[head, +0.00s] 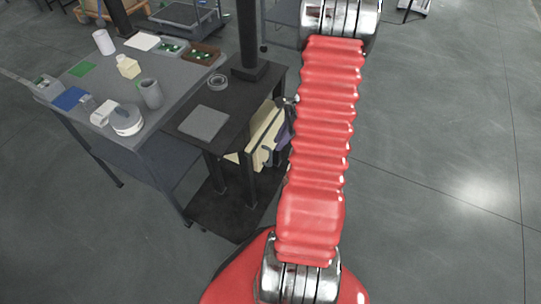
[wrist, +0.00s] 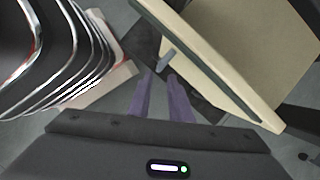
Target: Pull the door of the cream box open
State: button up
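The cream box (head: 262,130) sits low at the right side of the dark stand in the head view, partly hidden by my red arm. In the wrist view the cream box (wrist: 270,45) fills the upper right. A small grey handle (wrist: 166,60) stands out from that face. My gripper (wrist: 162,80) has two purple fingers with a gap between them. The handle is just beyond the fingertips; I cannot tell whether they touch it. Whether the door is ajar is unclear.
The dark stand (head: 243,97) has a post, a grey pad and a ring on top. A grey table (head: 95,78) with cups, a bottle, trays and cards adjoins it at left. The floor (head: 440,170) is clear to the right.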

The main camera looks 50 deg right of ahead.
send_near(271, 164)
jog(key=w+f, duration=0.1)
jog(key=w+a+f, duration=0.1)
jog(key=f, duration=0.1)
jog(key=w+a+f, duration=0.1)
jog(key=shift+a+f, duration=0.25)
jog(key=shift+f, duration=0.1)
jog(key=shift+c, duration=0.6)
grip_shut()
